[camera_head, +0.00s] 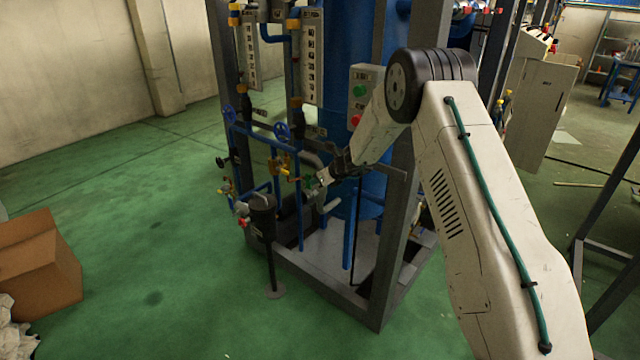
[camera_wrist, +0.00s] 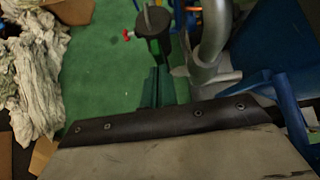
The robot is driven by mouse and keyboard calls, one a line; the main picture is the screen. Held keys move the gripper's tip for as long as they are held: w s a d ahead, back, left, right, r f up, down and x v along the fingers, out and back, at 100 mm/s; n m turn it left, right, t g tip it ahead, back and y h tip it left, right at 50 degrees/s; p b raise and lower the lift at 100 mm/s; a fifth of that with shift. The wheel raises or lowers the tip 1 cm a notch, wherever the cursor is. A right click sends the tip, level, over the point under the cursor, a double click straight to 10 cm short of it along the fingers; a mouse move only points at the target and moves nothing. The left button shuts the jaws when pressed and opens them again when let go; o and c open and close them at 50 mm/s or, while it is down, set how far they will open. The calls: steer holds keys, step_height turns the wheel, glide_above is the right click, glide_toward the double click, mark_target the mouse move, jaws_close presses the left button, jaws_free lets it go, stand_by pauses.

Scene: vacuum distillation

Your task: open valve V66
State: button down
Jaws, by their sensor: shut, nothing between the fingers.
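My gripper (camera_head: 318,182) reaches into the front of the pipe rig from the right, with its tip by a small green part (camera_head: 309,183) on the pipework. I cannot tell whether they touch. The gripper is shut and empty; in the wrist view its narrow fingers (camera_wrist: 160,84) point toward a dark round funnel (camera_wrist: 153,22). No tag reading V66 is legible. Valves in view include two blue handwheels (camera_head: 282,131) (camera_head: 229,114), a brass valve (camera_head: 284,168) and a red-handled valve (camera_head: 243,223). A red handle (camera_wrist: 128,36) also shows in the wrist view.
A grey frame post (camera_head: 400,230) stands close beside my arm. The dark funnel on a stand (camera_head: 263,205) is left of the gripper. A silver pipe (camera_wrist: 214,35) is close on the right in the wrist view. A cardboard box (camera_head: 38,262) lies left; green floor between is clear.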

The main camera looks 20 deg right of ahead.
steer(key=shift+w+a+r, duration=0.4)
steer(key=shift+w+r, duration=0.2)
steer(key=shift+r, duration=0.1)
steer(key=shift+a+r, duration=0.1)
steer(key=s+f+v, duration=0.1)
steer(key=v, duration=0.7)
steer(key=shift+d+f, duration=0.25)
steer(key=shift+d, duration=0.15)
